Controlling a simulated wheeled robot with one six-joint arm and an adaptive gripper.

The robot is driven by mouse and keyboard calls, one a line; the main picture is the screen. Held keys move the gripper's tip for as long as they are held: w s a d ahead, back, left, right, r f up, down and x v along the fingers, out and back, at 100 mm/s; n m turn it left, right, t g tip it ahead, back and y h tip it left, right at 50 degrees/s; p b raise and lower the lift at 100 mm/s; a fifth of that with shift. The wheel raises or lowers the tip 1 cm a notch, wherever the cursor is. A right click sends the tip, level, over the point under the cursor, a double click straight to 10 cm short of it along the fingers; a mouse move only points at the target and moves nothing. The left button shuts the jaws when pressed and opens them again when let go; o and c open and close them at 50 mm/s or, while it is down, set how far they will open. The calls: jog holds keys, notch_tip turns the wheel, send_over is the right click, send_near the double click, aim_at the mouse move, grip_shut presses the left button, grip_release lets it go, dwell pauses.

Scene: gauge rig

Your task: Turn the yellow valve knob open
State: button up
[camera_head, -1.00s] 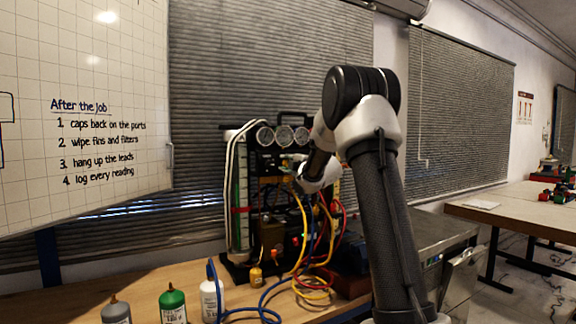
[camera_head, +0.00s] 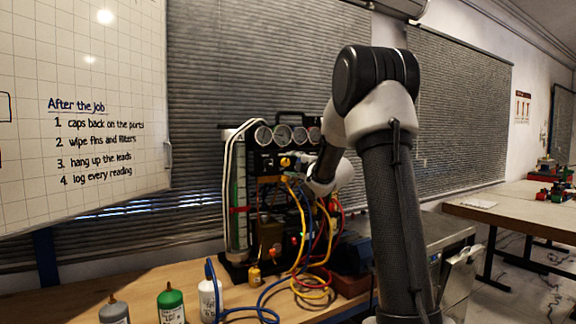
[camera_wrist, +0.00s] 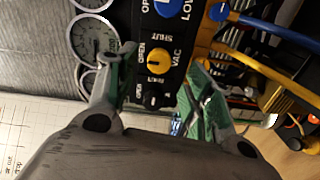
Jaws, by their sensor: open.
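The yellow valve knob (camera_wrist: 158,61) sits on a black panel marked VAC, with OPEN and SHUT printed around it. It also shows in the head view as a small yellow spot (camera_head: 285,162) on the gauge rig (camera_head: 262,140). My gripper (camera_wrist: 163,65) is open, one finger on each side of the knob in the wrist view. Its fingers look apart from the knob, though their depth to it is hard to judge. The knob's pointer is too small to read. In the head view my arm hides part of the rig.
A blue knob (camera_wrist: 167,6) is beside the yellow one, and a small black knob (camera_wrist: 153,101) lies on the other side. Round gauges (camera_wrist: 92,38) are close to one finger. Blue and yellow hoses (camera_head: 308,285) hang in front. Bottles (camera_head: 171,304) stand on the bench.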

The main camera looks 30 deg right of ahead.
jog(key=s, duration=0.6)
jog(key=shift+s+d, duration=0.1)
jog(key=s+d+f+m+g+h, duration=0.2)
jog(key=s+d+f+m+g, duration=0.15)
jog(key=f, duration=0.25)
jog(key=s+d+f+m+g+h, duration=0.1)
jog(key=s+d+f+m+g, duration=0.1)
jog(key=f+m+g, duration=0.3)
jog(key=s+a+f+m+g, duration=0.2)
jog(key=s+f+m, duration=0.35)
jog(key=s, duration=0.55)
jog(key=s+a+r+m+g+y, duration=0.1)
jog(key=s+a, duration=0.7)
jog(key=s, duration=0.4)
jog(key=s+a+r+m+g+y, duration=0.1)
jog(key=s+a+r+g, duration=0.1)
jog(key=s+a, duration=0.7)
jog(key=s, duration=0.3)
jog(key=shift+s+a+m, duration=0.25)
jog(key=shift+m, duration=0.15)
